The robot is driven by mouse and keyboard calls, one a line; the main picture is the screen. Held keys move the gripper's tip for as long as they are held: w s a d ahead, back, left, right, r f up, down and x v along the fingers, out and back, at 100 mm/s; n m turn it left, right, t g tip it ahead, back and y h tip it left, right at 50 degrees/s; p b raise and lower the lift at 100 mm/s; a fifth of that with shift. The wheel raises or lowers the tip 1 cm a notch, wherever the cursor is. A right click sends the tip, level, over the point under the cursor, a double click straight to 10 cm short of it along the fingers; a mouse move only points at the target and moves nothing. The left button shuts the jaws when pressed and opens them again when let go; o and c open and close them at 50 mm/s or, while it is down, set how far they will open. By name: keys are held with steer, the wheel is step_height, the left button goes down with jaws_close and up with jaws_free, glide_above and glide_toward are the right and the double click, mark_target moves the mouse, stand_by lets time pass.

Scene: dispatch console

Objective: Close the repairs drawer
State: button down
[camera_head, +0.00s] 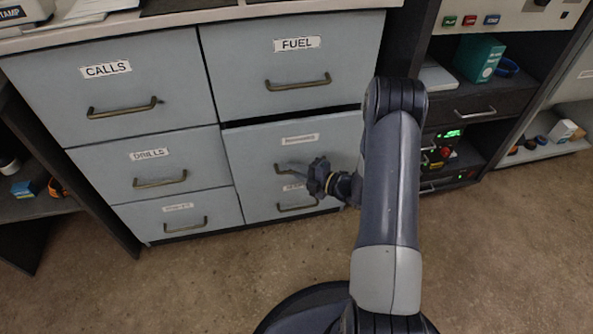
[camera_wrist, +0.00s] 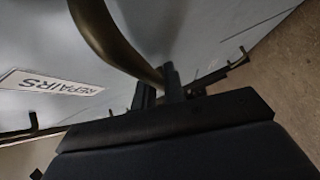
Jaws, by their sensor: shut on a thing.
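The pale grey-blue drawer front (camera_head: 253,150) below FUEL stands slightly out, with a dark gap along its top edge. Its label is too blurred to read in the head view. My gripper (camera_head: 315,176) is at the right part of this drawer's bronze handle (camera_head: 285,168) and hides some of it. In the wrist view, my gripper (camera_wrist: 167,90) is shut on a curved bronze handle (camera_wrist: 115,38). An upside-down label reading REPAIRS (camera_wrist: 50,84) shows on the panel beside it.
The FUEL drawer (camera_head: 296,60) above and the CALLS (camera_head: 106,85) and DRILLS (camera_head: 160,168) drawers look shut. A lower handle (camera_head: 297,207) is just below my gripper. Open shelves (camera_head: 480,90) stand to the right. The brown floor in front is clear.

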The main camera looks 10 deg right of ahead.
steer(key=w+b, duration=0.1)
steer(key=w, duration=0.2)
steer(key=shift+w+f, duration=0.15)
steer(key=shift+w, duration=0.25)
steer(key=shift+w+r, duration=0.15)
steer(key=shift+r, duration=0.05)
steer(key=c, duration=1.6)
jaws_free()
steer(key=shift+w, duration=0.1)
steer(key=shift+c, duration=0.2)
steer(key=shift+o, duration=0.7)
steer(key=shift+r, duration=0.1)
steer(key=p, duration=0.2)
glide_toward(296, 161)
steer(key=shift+a, duration=0.1)
